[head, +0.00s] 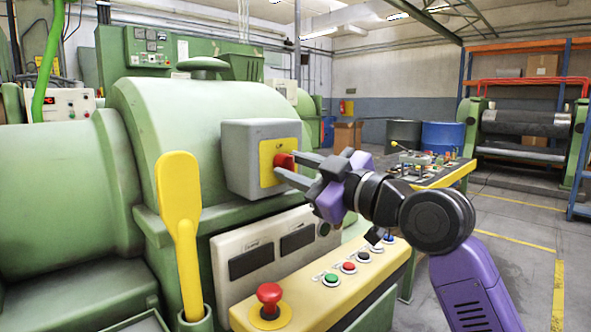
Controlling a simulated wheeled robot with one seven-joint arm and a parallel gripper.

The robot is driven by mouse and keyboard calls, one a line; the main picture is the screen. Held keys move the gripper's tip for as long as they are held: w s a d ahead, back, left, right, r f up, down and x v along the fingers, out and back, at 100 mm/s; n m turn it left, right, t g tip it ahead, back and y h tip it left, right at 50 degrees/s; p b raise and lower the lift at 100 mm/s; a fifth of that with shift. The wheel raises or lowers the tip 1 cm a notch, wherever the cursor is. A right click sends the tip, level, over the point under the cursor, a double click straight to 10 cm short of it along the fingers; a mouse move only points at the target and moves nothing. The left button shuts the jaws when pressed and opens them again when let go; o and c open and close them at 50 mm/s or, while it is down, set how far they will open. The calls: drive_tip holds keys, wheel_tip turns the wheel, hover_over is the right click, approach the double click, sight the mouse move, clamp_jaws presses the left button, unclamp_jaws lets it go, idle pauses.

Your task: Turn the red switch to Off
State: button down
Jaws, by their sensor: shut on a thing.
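The red switch (283,161) sits on a yellow plate (267,164) on the front of a grey box (241,141), which is fixed to the green machine. My gripper (288,166) comes in from the right and is shut on the red switch, with one finger above and one below it. The fingers partly cover the switch, so its exact angle and any On or Off marks cannot be read.
Below are a panel with dark displays (251,260) and a yellow strip with several buttons (348,267). A red mushroom button (269,296) stands at the front, and a yellow lever (181,210) rises at the left. A cluttered table (452,176) is behind my arm.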

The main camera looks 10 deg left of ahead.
drive_tip(key=c, duration=1.1)
unclamp_jaws()
drive_tip(key=shift+v, duration=3.9)
